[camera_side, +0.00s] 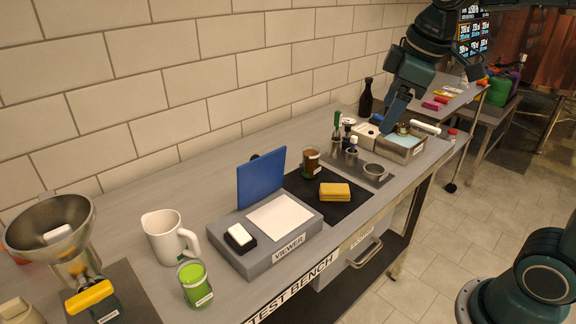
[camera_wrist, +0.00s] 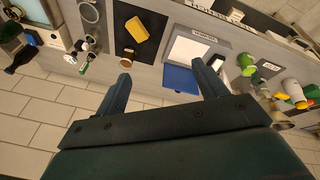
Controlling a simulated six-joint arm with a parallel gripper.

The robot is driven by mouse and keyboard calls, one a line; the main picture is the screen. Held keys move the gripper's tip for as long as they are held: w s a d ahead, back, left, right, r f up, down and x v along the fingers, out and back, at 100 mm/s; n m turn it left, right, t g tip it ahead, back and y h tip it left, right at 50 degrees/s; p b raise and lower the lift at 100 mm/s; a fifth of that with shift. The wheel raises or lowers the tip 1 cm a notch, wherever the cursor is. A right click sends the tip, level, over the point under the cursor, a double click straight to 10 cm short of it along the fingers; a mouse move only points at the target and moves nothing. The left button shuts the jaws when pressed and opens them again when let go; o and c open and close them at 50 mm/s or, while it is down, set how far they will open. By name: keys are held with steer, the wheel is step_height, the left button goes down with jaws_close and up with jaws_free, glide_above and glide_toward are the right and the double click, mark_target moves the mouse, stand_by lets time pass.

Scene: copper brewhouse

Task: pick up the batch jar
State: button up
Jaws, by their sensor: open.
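Two labelled jars stand on the grey bench, their labels too small to read, so I cannot tell which is the batch jar. A brown jar (camera_side: 311,163) stands upright on the black mat; it also shows in the wrist view (camera_wrist: 128,57). A green jar (camera_side: 195,284) stands near the bench's front edge at left, also in the wrist view (camera_wrist: 246,65). My gripper (camera_side: 393,122) hangs above the bench's far right part, apart from both jars. In the wrist view its fingers (camera_wrist: 164,84) are spread, with nothing between them.
A yellow sponge (camera_side: 335,192) lies beside the brown jar. The viewer box (camera_side: 283,242) with its upright blue lid (camera_side: 262,178) stands between the jars. A white mug (camera_side: 170,237) stands by the green jar. Dark bottle (camera_side: 365,98), small tools and a tray (camera_side: 404,146) crowd the right end.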

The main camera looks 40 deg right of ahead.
steer(key=w+d+n, duration=0.2)
steer(key=w+n, duration=0.1)
steer(key=w, duration=0.5)
steer(key=n+g, duration=0.4)
steer(key=n, duration=0.6)
glide_toward(311, 149)
steer(key=shift+s+a, duration=0.85)
steer(key=shift+s, duration=0.15)
step_height(311, 149, down, 8)
steer(key=shift+r, duration=0.15)
steer(key=shift+f, duration=0.45)
steer(key=shift+f, duration=0.1)
